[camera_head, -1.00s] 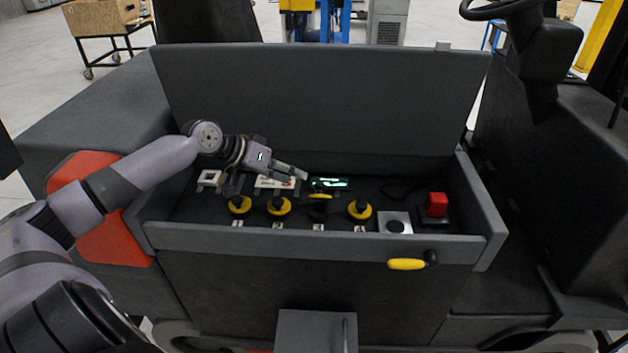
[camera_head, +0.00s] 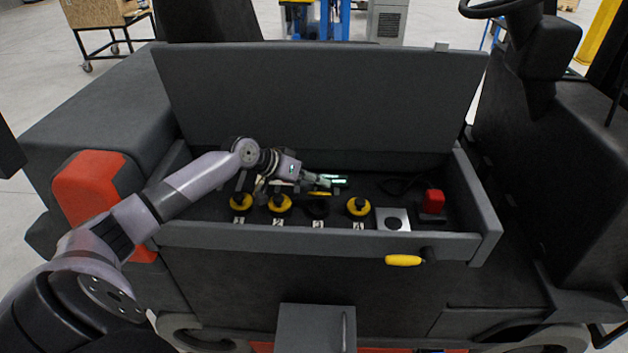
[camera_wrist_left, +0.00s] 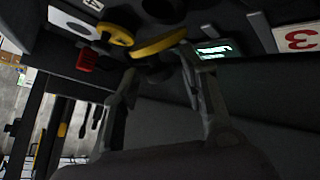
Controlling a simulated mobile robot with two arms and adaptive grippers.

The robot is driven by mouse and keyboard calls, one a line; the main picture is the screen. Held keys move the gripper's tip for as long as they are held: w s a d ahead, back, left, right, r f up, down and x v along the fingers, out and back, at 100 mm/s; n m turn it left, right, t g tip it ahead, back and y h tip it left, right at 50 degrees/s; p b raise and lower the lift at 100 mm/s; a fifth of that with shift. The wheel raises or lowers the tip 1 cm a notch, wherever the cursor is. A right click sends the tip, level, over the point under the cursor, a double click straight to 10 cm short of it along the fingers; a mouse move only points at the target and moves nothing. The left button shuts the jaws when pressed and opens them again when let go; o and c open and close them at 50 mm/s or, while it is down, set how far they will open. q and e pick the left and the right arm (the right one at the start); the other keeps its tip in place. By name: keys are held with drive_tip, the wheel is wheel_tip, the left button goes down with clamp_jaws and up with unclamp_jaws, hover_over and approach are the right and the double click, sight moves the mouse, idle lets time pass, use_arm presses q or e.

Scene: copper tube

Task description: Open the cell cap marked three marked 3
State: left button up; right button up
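The cap marked 3 (camera_head: 319,193) is a yellow disc behind a dark round fitting (camera_head: 316,208), above its label 3 (camera_head: 317,224). It looks raised and tilted, unlike the neighbouring yellow-and-black caps. My left gripper (camera_head: 327,182) is just behind it, with fingertips close to the disc. In the left wrist view the yellow disc (camera_wrist_left: 158,43) spans the space beyond the two spread fingers (camera_wrist_left: 160,68). The gripper is open; whether a finger touches the disc I cannot tell. My right gripper is not in view.
Caps 1 (camera_head: 240,202), 2 (camera_head: 279,204) and 4 (camera_head: 358,207) stand alongside in the bay. A metal plate (camera_head: 393,219) and red connector (camera_head: 433,201) sit at right. A lit green display (camera_head: 335,181) is behind. The raised lid (camera_head: 320,95) and bay walls bound the space.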

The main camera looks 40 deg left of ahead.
use_arm(q)
clamp_jaws()
drive_tip(key=shift+w+r, duration=0.1)
idle(0.3)
drive_tip(key=shift+w+a+r+n+g+h, duration=0.15)
drive_tip(key=shift+w+a+n+g+h, duration=0.2)
drive_tip(key=shift+g, duration=0.25)
drive_tip(key=shift+w+a+n+g+h, duration=0.15)
drive_tip(key=shift+w+n+g+h, duration=0.15)
drive_tip(key=shift+w+g, duration=0.2)
drive_tip(key=shift+w+a+f+n+g+h+b, duration=0.3)
drive_tip(key=shift+w+n+g+b, duration=0.15)
drive_tip(key=shift+g, duration=0.25)
drive_tip(key=shift+w+a+f+n+g+h+b, duration=0.1)
drive_tip(key=shift+w+a+n+g+h+b, duration=0.3)
drive_tip(key=shift+g+b, duration=0.55)
drive_tip(key=shift+t, duration=0.25)
